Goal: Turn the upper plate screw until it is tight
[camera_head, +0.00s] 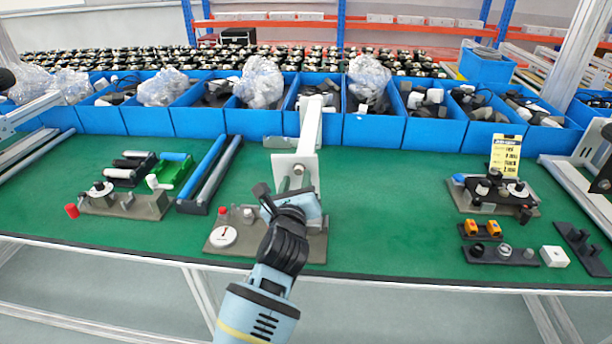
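A grey fixture base (225,245) sits on the green table near its front edge, in the middle of the head view. A white upright plate with an arm (298,165) rises from it, and a small dark round spot, possibly a screw head, shows low on the plate face. My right gripper is out of view.
A white round dial (223,236) and a red-capped part stand on the base's left side. Other fixtures stand left (125,200) and right (495,195). Blue bins (372,132) with parts line the back. Green table (390,215) is clear right of my gripper.

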